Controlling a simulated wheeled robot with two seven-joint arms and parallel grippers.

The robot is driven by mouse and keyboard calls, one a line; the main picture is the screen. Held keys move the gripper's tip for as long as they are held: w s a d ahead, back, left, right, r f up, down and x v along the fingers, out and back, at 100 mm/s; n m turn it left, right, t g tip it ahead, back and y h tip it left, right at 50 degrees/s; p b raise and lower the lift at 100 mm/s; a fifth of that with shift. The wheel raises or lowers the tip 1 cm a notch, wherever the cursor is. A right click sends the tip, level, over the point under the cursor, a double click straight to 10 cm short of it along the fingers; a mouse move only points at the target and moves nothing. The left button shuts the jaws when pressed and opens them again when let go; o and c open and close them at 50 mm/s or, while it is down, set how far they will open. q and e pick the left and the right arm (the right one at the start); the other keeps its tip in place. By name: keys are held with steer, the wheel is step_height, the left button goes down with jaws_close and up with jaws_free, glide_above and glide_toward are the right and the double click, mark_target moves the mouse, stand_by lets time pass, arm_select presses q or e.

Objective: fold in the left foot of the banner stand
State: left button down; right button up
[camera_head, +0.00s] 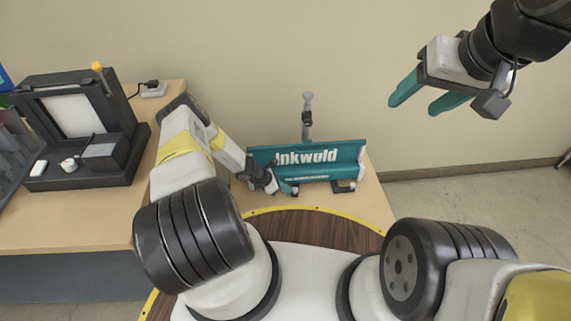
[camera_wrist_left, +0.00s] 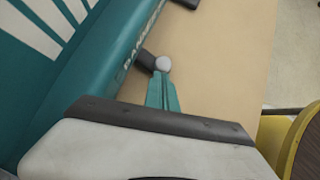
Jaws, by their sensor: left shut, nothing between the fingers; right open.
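The teal banner stand (camera_head: 345,156), lettered "Inkwold", sits on the wooden table, with a grey-topped post rising behind it. My left gripper (camera_head: 289,188) is low at the stand's front left, its teal fingers shut and empty. In the left wrist view the fingers (camera_wrist_left: 163,92) point at a short dark foot with a pale round end (camera_wrist_left: 162,64), which sticks out from the teal base (camera_wrist_left: 105,75). The fingertips are at or very near that end; contact cannot be told. A dark right foot (camera_head: 343,187) shows at the front right. My right gripper (camera_head: 428,97) is open and empty, raised at the upper right.
A black laminator-like machine (camera_head: 85,130) stands on the table at the left, with a white power block (camera_head: 153,89) behind it. The table (camera_head: 376,205) has a little bare room right of the stand. A yellow-edged round brown surface (camera_head: 315,222) lies in front.

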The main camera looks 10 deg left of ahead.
mark_target(295, 188)
arm_select(q)
steer(key=shift+d, duration=0.1)
steer(key=shift+w+d, duration=1)
steer(key=shift+d, duration=0.1)
steer(key=shift+s+a, duration=0.1)
steer(key=shift+a, duration=0.05)
